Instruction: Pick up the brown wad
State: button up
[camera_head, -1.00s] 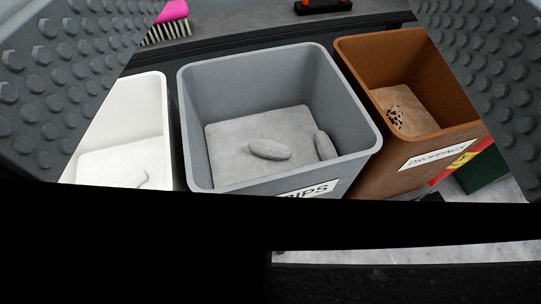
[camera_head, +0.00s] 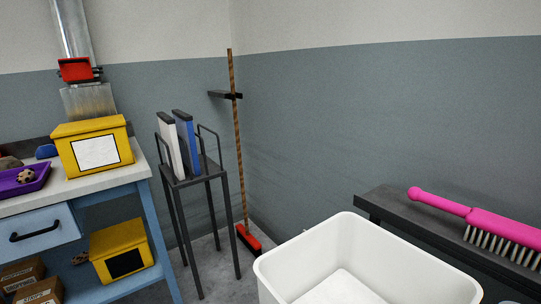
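A brown lump (camera_head: 9,163) that looks like a wad lies on the workbench top at the far left edge of the view, behind the purple tray (camera_head: 40,183). It is small and partly cut off by the frame edge. A tan ball-like piece with dark spots (camera_head: 26,176) sits in the purple tray. A similar spotted piece (camera_head: 80,258) lies on the lower shelf, left of the lower yellow box. I cannot tell for sure which of these is the brown wad. My gripper is not in view.
A blue lump (camera_head: 46,151) and a yellow box (camera_head: 93,146) are on the bench. A dark stand (camera_head: 200,177) with upright folders, a broom (camera_head: 239,150), a white bin (camera_head: 360,240) and a pink brush (camera_head: 475,220) on a dark ledge stand to the right.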

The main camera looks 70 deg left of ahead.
aim_at(25, 177)
jog(key=u, duration=3.65)
